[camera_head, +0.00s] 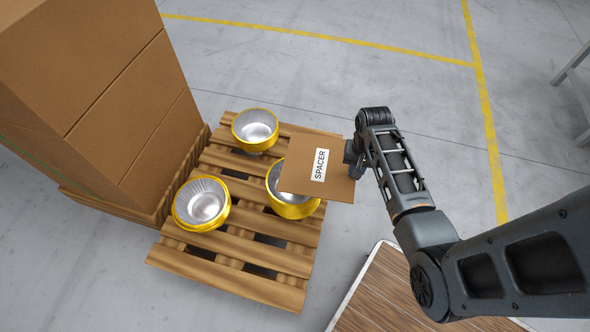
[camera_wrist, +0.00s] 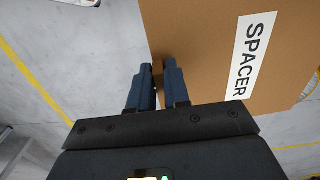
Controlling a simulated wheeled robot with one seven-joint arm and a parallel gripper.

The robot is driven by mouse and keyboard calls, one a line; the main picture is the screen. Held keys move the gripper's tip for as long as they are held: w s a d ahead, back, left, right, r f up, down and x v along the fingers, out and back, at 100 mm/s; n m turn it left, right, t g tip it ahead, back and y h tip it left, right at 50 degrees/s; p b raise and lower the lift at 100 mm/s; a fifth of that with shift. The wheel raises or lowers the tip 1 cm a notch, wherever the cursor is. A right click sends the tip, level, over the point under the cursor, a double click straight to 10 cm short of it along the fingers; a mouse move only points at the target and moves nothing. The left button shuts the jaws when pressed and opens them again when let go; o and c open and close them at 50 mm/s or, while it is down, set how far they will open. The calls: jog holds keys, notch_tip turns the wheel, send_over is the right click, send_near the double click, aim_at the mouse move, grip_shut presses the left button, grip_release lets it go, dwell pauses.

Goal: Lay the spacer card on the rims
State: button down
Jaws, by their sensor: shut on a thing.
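The spacer card (camera_head: 338,179) is a flat brown sheet with a white "SPACER" label. My gripper (camera_head: 351,160) is shut on its right edge and holds it over the right-hand cup. The wrist view shows my gripper's fingers (camera_wrist: 158,85) at the edge of the card (camera_wrist: 200,50). Three yellow cups with silvery insides stand on a wooden pallet: one at the back (camera_head: 255,131), one at the left (camera_head: 201,204), and one at the right (camera_head: 291,207), partly hidden by the card. I cannot tell whether the card touches that cup's rim.
A tall stack of brown cardboard boxes (camera_head: 110,100) stands on a pallet close at the left. A wood-topped surface with a pale edge (camera_head: 385,295) is at the front.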

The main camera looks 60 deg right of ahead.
aim_at(327, 176)
jog(key=shift+m, duration=0.6)
jog(key=w+a+f, duration=0.1)
jog(key=w+f, duration=0.1)
jog(key=w+a+f+b, duration=0.1)
jog(key=w+a+f, duration=0.1)
jog(key=w+a+f+b, duration=0.1)
jog(key=w+f, duration=0.1)
jog(key=shift+w+a+f, duration=0.3)
jog(key=shift+w+a, duration=0.05)
jog(key=shift+w, duration=0.05)
notch_tip(327, 176, down, 4)
jog(key=shift+f+b, duration=0.1)
jog(key=shift+b, duration=0.8)
jog(key=c, duration=1.1)
grip_release()
